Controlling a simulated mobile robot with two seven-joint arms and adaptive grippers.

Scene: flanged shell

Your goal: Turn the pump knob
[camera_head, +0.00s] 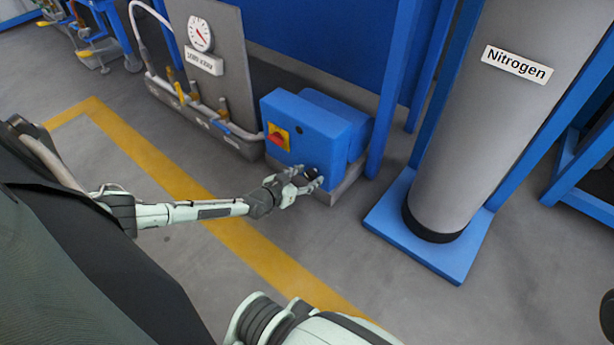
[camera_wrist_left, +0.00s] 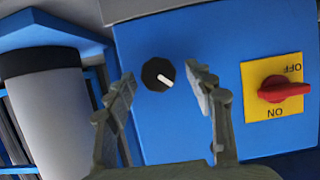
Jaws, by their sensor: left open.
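The pump box (camera_head: 300,130) is blue and stands on a grey base near the middle of the head view. Its black round knob (camera_wrist_left: 158,75) has a white pointer line aimed toward the lower right in the left wrist view. My left gripper (camera_head: 307,180) is at the lower front face of the box. In the left wrist view its open fingers (camera_wrist_left: 163,82) stand on either side of the knob, with visible gaps. I cannot tell how far the fingertips are from the face. The knob is mostly hidden by the fingers in the head view. My right gripper is not in view.
A red switch (camera_head: 278,136) on a yellow plate sits on the same face; the plate reads ON and OFF, upside down in the left wrist view. A grey nitrogen cylinder (camera_head: 480,120) stands to the right on a blue base. A gauge panel (camera_head: 215,60) stands behind left.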

